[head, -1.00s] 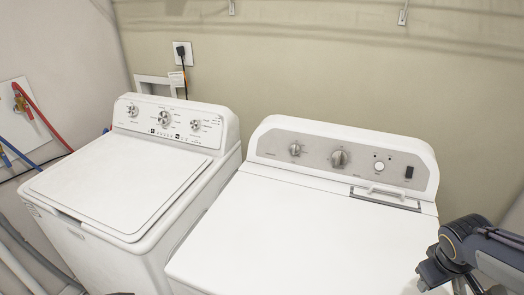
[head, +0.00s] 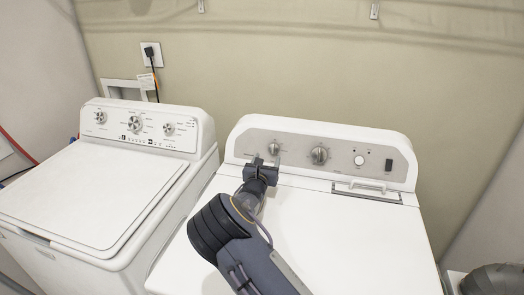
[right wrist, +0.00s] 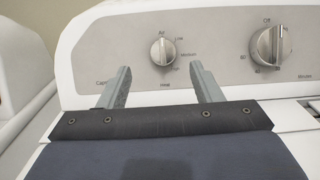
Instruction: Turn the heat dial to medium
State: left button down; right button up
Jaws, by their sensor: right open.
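The heat dial (right wrist: 163,52) is a silver round knob with a raised ridge on the dryer's grey panel. Its ridge looks about upright, toward the "Air" mark; the "Medium" mark is at its right. In the head view the dial (head: 274,149) is just beyond my right gripper (head: 265,162). In the right wrist view my right gripper (right wrist: 161,78) is open and empty, one finger to the lower left of the dial and one to the lower right. The fingers appear short of the knob; contact is not visible. My left gripper is not in view.
A larger timer knob (head: 319,155) is right of the heat dial, also seen in the wrist view (right wrist: 271,45). A round button (head: 359,160) and black switch (head: 389,165) are further right. The washer (head: 90,190) stands left of the dryer (head: 350,235).

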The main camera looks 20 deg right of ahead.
aim_at(273, 149)
jog(key=p+x, duration=0.1)
jog(key=x, duration=0.6)
jog(key=shift+d+p, duration=0.2)
jog(key=shift+p, duration=0.2)
jog(key=c, duration=1)
